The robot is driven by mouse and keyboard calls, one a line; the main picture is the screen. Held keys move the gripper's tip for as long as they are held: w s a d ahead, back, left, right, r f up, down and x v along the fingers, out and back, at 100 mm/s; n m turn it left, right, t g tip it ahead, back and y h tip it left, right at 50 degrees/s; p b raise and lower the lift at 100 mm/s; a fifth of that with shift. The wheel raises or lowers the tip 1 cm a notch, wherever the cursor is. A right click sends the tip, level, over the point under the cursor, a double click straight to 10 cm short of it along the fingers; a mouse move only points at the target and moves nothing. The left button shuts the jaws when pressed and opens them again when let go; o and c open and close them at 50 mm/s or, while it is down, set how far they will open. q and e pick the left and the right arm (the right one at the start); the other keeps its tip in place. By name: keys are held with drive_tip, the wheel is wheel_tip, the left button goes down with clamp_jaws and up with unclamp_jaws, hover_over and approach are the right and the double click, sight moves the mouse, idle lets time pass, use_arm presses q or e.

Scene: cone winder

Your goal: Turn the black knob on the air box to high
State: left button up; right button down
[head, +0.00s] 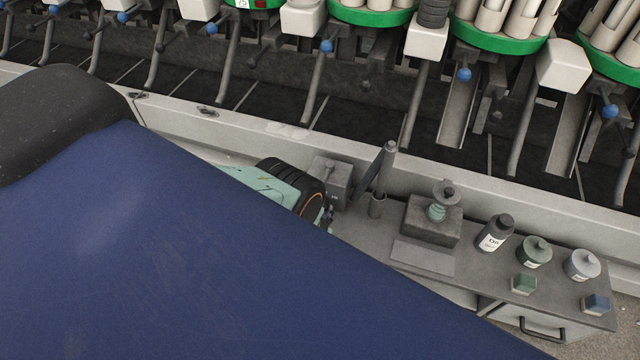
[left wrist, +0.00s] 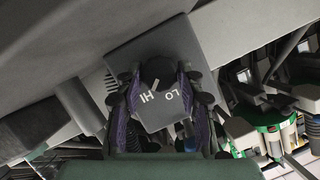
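The grey air box (head: 333,172) sits on the bench beyond my left arm in the head view. Its face (left wrist: 158,116) fills the middle of the left wrist view, with HI and LO printed below a black knob (left wrist: 157,71). A small pale mark near the knob's lower edge lies on the HI side, but its exact direction is hard to read. My left gripper (left wrist: 159,76) has one finger on each side of the knob, very close to it. Whether the pads touch it is unclear. My right gripper is not in view.
A post (head: 386,165) stands close right of the air box. The cone winder's arms and green discs (head: 500,38) line the back.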

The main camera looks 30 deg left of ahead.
use_arm(q)
drive_tip(key=o, duration=0.3)
drive_tip(key=shift+s, duration=0.15)
drive_tip(key=shift+r, duration=4.95)
drive_tip(key=shift+s+d, duration=0.1)
